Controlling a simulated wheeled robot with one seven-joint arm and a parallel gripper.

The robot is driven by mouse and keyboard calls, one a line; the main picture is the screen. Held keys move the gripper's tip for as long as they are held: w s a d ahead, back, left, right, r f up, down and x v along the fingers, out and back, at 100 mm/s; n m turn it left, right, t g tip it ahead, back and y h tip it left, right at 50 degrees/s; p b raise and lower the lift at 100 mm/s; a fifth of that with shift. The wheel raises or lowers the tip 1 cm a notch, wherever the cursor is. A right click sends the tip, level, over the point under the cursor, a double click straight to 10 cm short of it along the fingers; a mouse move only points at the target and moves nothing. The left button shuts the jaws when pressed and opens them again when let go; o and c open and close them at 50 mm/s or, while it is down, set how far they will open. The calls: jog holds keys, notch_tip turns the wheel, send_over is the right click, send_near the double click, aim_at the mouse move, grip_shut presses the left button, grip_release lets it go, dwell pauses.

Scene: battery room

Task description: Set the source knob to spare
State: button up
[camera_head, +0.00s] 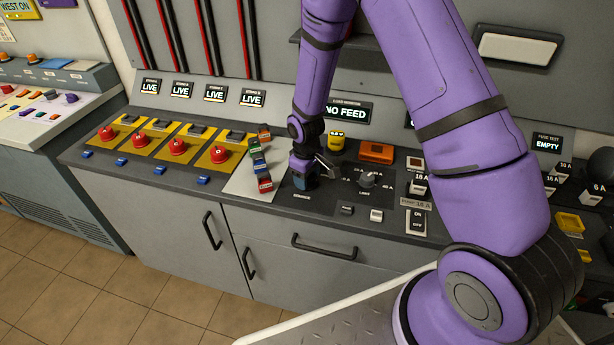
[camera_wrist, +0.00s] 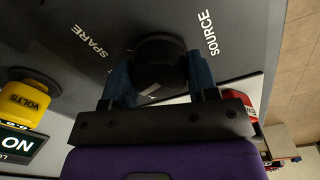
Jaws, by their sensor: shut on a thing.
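The source knob (camera_wrist: 160,60) is round and black, between the words SPARE (camera_wrist: 92,40) and SOURCE (camera_wrist: 208,33) in the wrist view. A short pale mark shows on its edge nearest my gripper. My gripper (camera_wrist: 160,75) has its two blue fingers on opposite sides of the knob and is shut on it. In the head view, my gripper (camera_head: 303,180) points down at the desk panel and hides the knob. Which setting the knob points to is hard to tell.
Left are small coloured blocks (camera_head: 262,165) and red buttons (camera_head: 221,154). Right is another dial (camera_head: 368,180). A NO FEED display (camera_head: 346,111) is behind.

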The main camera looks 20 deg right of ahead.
jog(key=m, duration=1.1)
jog(key=shift+m, duration=0.5)
jog(key=o, duration=0.9)
jog(key=shift+r, duration=0.15)
jog(key=r, duration=1)
jog(key=shift+w+a+r, duration=0.15)
jog(key=shift+a+r, duration=0.05)
jog(key=shift+r, duration=0.05)
jog(key=shift+r, duration=0.1)
